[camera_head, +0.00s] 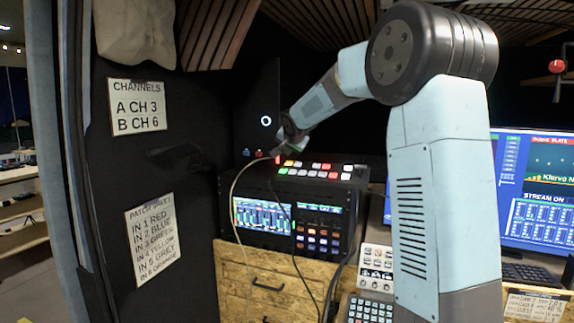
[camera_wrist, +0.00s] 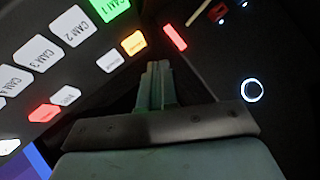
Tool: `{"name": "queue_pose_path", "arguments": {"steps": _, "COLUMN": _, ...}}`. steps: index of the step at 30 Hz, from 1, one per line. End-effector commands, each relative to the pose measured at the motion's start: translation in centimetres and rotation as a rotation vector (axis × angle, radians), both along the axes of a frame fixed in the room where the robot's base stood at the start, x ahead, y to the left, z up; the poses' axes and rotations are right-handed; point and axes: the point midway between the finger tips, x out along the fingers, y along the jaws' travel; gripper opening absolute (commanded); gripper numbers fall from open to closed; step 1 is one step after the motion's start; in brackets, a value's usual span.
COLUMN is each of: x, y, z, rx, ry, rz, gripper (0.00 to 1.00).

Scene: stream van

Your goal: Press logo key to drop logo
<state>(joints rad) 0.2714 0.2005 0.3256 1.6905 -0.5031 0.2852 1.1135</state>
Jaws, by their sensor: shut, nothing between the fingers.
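A dark switcher panel (camera_head: 345,180) with rows of lit keys sits on top of the black rack unit. In the wrist view its keys show close up: a green CAM 1 key (camera_wrist: 110,8), a white CAM 2 key (camera_wrist: 73,27), a white CAM 3 key (camera_wrist: 38,53), a small orange key (camera_wrist: 133,42) and red keys (camera_wrist: 175,38). I cannot read a logo label on any key. My gripper (camera_wrist: 158,68) is shut and empty, its fingertips close to the orange and red keys in the picture. Contact cannot be told. In the head view my gripper (camera_head: 283,152) is over the panel's left end.
A glowing white ring (camera_head: 266,120) is on the dark surface behind. A rack unit with screens (camera_head: 262,217) stands on a wooden drawer cabinet (camera_head: 240,285). Cables (camera_head: 236,185) hang in front of it. Monitors (camera_head: 537,185) stand at right; a small keypad (camera_head: 376,262) is below.

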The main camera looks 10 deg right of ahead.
Motion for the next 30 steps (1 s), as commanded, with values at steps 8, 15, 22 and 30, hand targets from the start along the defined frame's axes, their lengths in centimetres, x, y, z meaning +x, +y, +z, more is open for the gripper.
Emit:
{"name": "queue_pose_path", "arguments": {"steps": 8, "x": 0.26, "y": -0.19, "z": -1.26, "rx": 0.001, "ry": 0.000, "rz": -0.001, "gripper": 0.00}}
{"name": "queue_pose_path", "arguments": {"steps": 15, "x": 0.27, "y": -0.21, "z": -1.31, "rx": 0.001, "ry": 0.000, "rz": -0.001, "gripper": 0.00}}
{"name": "queue_pose_path", "arguments": {"steps": 22, "x": 0.27, "y": -0.21, "z": -1.29, "rx": 0.000, "ry": 0.000, "rz": 0.000, "gripper": 0.00}}
{"name": "queue_pose_path", "arguments": {"steps": 30, "x": 0.26, "y": -0.19, "z": -1.29, "rx": 0.000, "ry": 0.000, "rz": 0.000, "gripper": 0.00}}
